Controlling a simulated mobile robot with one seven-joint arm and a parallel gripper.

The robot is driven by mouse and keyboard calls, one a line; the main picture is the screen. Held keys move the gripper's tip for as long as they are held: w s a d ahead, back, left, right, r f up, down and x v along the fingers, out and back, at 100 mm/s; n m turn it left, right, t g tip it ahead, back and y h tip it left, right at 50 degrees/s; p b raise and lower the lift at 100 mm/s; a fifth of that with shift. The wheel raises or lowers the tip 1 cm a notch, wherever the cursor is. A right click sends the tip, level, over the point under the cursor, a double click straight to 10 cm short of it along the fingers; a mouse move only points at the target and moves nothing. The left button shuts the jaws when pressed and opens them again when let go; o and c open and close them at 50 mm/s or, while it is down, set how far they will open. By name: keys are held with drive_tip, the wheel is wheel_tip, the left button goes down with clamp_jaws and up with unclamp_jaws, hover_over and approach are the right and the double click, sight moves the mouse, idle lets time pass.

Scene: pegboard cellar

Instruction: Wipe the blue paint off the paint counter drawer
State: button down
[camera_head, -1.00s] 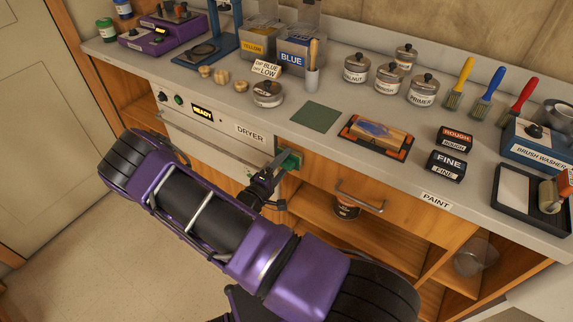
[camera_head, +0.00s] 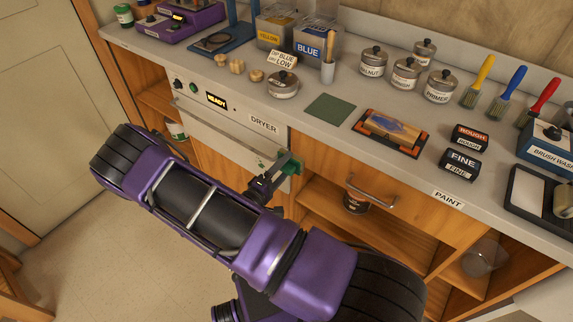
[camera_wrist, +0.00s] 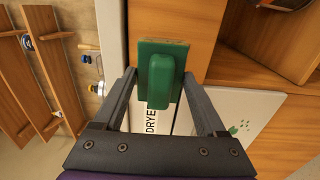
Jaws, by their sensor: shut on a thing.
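My gripper (camera_wrist: 159,82) is shut on a green block with a raised grip (camera_wrist: 161,78), which also shows in the head view (camera_head: 290,164). The block is at the cabinet front, by the seam between the dryer panel (camera_head: 232,128) and the wooden paint drawer (camera_head: 335,172). I cannot tell whether it touches. The drawer is closed and has a metal handle (camera_head: 370,192). No blue paint shows on the visible part of its front; my gripper and the block hide its left end. Green specks (camera_wrist: 240,127) mark the pale dryer front.
An open shelf (camera_head: 385,225) lies under the drawer. On the counter above are a flat green square (camera_head: 330,109), a blue-stained wooden block (camera_head: 393,129) in an orange-edged holder, lidded tins and brushes.

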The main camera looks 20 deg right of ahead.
drive_tip(key=shift+v, duration=1.55)
